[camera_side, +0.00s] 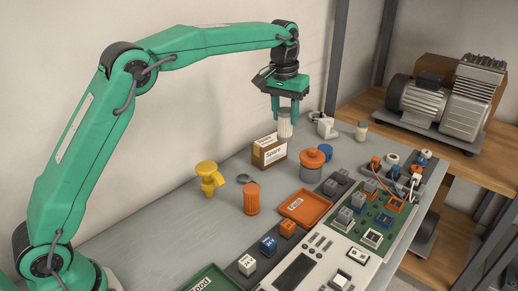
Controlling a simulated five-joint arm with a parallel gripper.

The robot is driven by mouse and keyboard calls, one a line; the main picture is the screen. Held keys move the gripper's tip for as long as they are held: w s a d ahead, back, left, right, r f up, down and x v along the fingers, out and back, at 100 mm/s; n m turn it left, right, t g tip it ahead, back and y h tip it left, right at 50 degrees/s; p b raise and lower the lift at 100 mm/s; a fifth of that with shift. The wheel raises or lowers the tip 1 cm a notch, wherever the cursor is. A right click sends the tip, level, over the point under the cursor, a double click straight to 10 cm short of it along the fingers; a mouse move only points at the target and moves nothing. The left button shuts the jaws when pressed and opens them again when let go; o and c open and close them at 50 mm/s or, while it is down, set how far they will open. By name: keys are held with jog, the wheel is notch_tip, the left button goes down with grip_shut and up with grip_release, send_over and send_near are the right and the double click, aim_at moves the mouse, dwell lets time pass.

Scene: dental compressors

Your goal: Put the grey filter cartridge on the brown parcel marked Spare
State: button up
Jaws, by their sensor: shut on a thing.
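The grey filter cartridge (285,127) is a pale, ribbed cylinder held upright between the fingers of my gripper (285,110). My gripper is shut on it, pointing down. The brown parcel (269,153) marked Spare stands on the grey bench below and slightly left of the cartridge in the picture. The cartridge's lower end shows near the parcel's upper right back edge. I cannot tell from this one view whether it touches the parcel or hangs above or behind it.
An orange-lidded jar (312,163) and a blue cap (327,150) stand right of the parcel. A yellow fitting (209,178), an orange ribbed cup (251,198) and an orange tray (304,207) are nearer. A circuit board (375,230) lies right.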

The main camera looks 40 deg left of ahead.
jog(key=shift+m, duration=0.7)
jog(key=shift+w+a+r, duration=0.1)
jog(key=shift+w+a, duration=1.4)
jog(key=shift+a, duration=0.2)
send_over(264, 143)
notch_tip(264, 143, down, 7)
jog(key=shift+d+f, duration=0.1)
jog(key=shift+f, duration=0.1)
jog(key=shift+f, duration=1.8)
jog(key=shift+f, duration=0.15)
jog(key=o, duration=1)
